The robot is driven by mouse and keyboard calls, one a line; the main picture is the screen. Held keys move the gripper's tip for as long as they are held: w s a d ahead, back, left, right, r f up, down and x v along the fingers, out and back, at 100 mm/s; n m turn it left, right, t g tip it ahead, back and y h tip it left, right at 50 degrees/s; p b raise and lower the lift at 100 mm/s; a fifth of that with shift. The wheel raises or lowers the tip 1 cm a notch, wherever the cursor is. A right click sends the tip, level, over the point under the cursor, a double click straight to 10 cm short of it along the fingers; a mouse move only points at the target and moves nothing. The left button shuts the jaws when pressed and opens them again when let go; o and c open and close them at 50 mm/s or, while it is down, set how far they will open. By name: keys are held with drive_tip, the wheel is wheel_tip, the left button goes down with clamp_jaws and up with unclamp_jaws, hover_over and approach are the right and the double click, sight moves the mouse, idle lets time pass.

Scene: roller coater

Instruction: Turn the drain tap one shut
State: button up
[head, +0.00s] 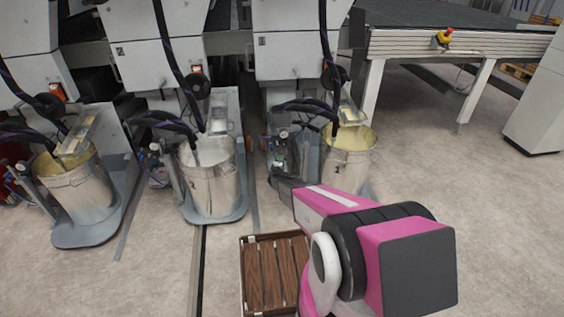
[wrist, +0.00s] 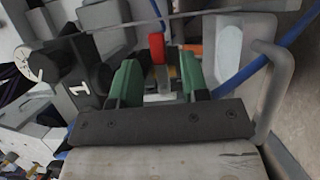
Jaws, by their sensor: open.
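In the wrist view, a red lever (wrist: 157,48), which looks like the drain tap handle, stands upright beyond and between my green fingers. A small brass-coloured part shows below it, but the tap body is mostly hidden. My gripper (wrist: 158,82) is open, with one green finger on each side of the lever's line and a visible gap between them. I cannot tell whether either finger touches the tap. In the head view, my gripper (head: 274,181) is low at the right-hand coating station, left of bucket one (head: 347,160); the tap is not clear there.
In the wrist view, a black unit marked 1 (wrist: 83,88) is close on the left; a grey pipe (wrist: 274,85) and blue hose (wrist: 240,75) are on the right. In the head view, a wooden slatted crate (head: 262,275) lies below my arm. Floor at the right is clear.

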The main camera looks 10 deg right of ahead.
drive_tip(key=v, duration=0.8)
drive_tip(key=shift+s, duration=0.25)
drive_tip(key=shift+a, duration=0.1)
drive_tip(key=s+a+r+m+g+y, duration=0.2)
drive_tip(key=s+r+g+y, duration=0.15)
drive_tip(key=s+r, duration=0.4)
drive_tip(key=s+a+r+m+g+y, duration=0.2)
drive_tip(key=s+r+y, duration=0.25)
drive_tip(key=r, duration=0.65)
drive_tip(key=s+d+r+m+g, duration=0.1)
drive_tip(key=s+r+m+g, duration=0.2)
drive_tip(key=s+r, duration=0.3)
drive_tip(key=s+d+r+m+g, duration=0.2)
drive_tip(key=s+r, duration=0.4)
drive_tip(key=s, duration=1.1)
drive_tip(key=s+d+r+m+g+h, duration=0.1)
drive_tip(key=s+r+m+g, duration=0.3)
drive_tip(key=s, duration=0.8)
wheel_tip(320, 180, up, 3)
drive_tip(key=shift+s+d+m+g, duration=0.25)
drive_tip(key=shift+d+g, duration=0.25)
drive_tip(key=shift+g, duration=0.55)
